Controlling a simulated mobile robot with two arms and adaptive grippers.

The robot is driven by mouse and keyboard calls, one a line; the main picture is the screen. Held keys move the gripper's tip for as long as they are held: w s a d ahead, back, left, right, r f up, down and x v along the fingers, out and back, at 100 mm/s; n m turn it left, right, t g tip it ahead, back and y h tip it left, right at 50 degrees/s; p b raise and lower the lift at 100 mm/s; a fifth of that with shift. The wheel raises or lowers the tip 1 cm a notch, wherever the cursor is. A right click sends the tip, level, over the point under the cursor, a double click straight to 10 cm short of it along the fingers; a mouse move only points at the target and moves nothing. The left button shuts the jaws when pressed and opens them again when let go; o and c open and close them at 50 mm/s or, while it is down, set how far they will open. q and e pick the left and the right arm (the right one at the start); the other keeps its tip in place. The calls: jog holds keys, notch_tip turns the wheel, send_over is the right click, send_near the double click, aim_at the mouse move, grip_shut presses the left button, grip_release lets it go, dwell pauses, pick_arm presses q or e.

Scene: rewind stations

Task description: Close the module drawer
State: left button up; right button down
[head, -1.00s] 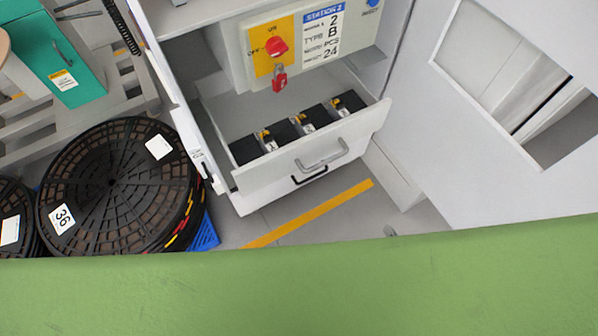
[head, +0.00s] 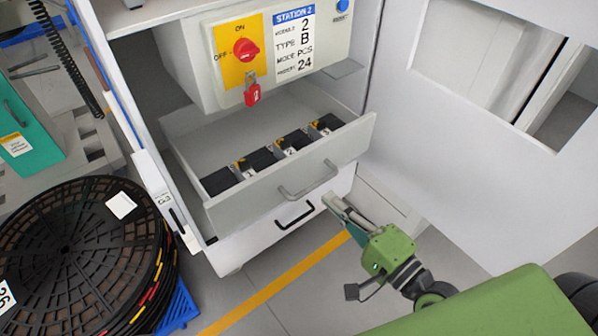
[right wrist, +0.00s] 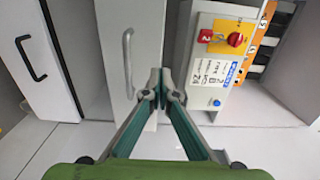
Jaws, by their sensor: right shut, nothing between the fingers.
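The module drawer (head: 262,178) is pulled out below the station panel, with several black modules (head: 252,160) lying inside. Its front carries a grey bar handle (head: 309,184). My right gripper (head: 331,200) is shut and empty, just in front of the drawer front, low and right of the handle. In the right wrist view the shut fingertips (right wrist: 160,77) point at the drawer front (right wrist: 140,40), beside the grey handle (right wrist: 127,62). I cannot tell whether they touch it. My left gripper is not in view.
A control panel (head: 310,85) with a red switch and red padlock (head: 252,95) hangs above the drawer. A lower drawer with a black handle (head: 295,215) is shut. A stack of black reels (head: 70,255) stands left. A white wall panel (head: 460,170) stands right.

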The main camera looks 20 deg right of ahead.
aim_at(292, 163)
jog(key=x, duration=1)
jog(key=shift+p, duration=0.3)
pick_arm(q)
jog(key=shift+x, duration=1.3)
pick_arm(e)
jog(key=shift+w+a+f, duration=0.1)
jog(key=shift+w+a, duration=0.1)
jog(key=shift+w, duration=0.3)
